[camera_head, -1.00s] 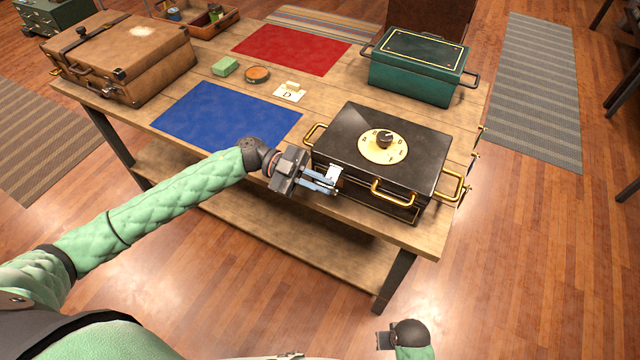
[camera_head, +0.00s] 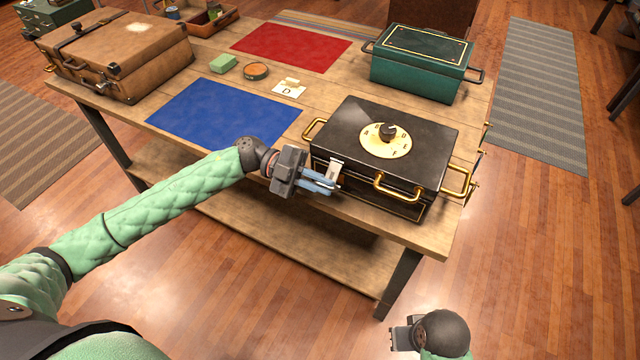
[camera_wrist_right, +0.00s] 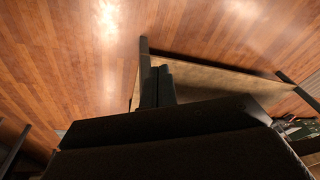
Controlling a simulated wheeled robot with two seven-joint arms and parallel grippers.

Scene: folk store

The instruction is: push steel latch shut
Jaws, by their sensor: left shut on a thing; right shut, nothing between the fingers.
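A black metal box (camera_head: 350,139) with brass handles and a round lettered dial (camera_head: 386,141) on its closed lid sits at the table's front right. The steel latch (camera_head: 336,169) is a small bright plate on the box's front face, near its left end. My left gripper (camera_head: 325,186) is at the latch, its blue-grey fingers shut on its lower part, which they partly hide. My right gripper (camera_head: 400,339) is low over the floor, in front of the table and away from the box. In the right wrist view its dark fingers (camera_wrist_right: 157,86) are together and empty.
The wooden table (camera_head: 240,170) carries a blue mat (camera_head: 225,112), a red mat (camera_head: 292,46), a green box (camera_head: 420,65), a brown case (camera_head: 125,55), a green block (camera_head: 223,64), a round tin (camera_head: 255,71) and a card marked D (camera_head: 288,91). Floor in front is clear.

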